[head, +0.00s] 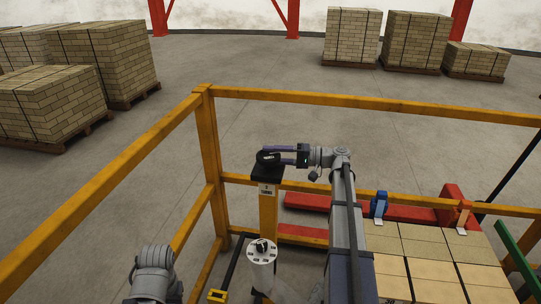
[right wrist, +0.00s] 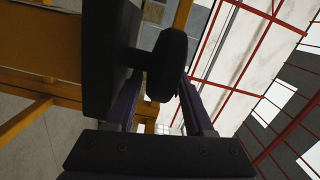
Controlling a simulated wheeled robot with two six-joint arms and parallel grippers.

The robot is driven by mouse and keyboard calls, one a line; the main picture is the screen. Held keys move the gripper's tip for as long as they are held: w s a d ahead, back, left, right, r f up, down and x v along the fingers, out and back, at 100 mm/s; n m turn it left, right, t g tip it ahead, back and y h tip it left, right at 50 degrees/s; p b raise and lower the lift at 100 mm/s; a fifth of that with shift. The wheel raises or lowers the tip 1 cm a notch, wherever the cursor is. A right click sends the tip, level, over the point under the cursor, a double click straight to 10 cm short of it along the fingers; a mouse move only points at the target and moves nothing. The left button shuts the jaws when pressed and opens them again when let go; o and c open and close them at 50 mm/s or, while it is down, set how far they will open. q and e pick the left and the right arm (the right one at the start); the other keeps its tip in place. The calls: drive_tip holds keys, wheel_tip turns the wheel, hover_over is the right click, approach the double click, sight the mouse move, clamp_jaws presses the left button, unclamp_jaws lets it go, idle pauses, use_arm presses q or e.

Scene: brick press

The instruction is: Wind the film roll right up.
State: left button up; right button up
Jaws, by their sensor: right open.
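My right gripper (head: 268,155) is open at the black-topped yellow post (head: 268,215), which carries a small label. In the right wrist view, a black knob (right wrist: 167,62) on a short stem stands out from a black housing (right wrist: 103,55). The knob lies between the spread fingers of my right gripper (right wrist: 163,100), which are not closed on it. A pale round disc (head: 262,250) with dark holes and a black hub sits below the post in the head view. I cannot make out a film roll for certain. My left gripper is out of view.
Yellow rails (head: 370,102) fence the work area. Pale bricks (head: 440,270) lie at the lower right beside red beams (head: 400,212) and a blue clamp (head: 379,205). Strapped brick stacks (head: 105,60) stand on pallets beyond the rails, with open floor between.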

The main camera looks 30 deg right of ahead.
drive_tip(key=shift+w+a, duration=0.1)
drive_tip(key=shift+a, duration=0.1)
clamp_jaws()
idle(0.4)
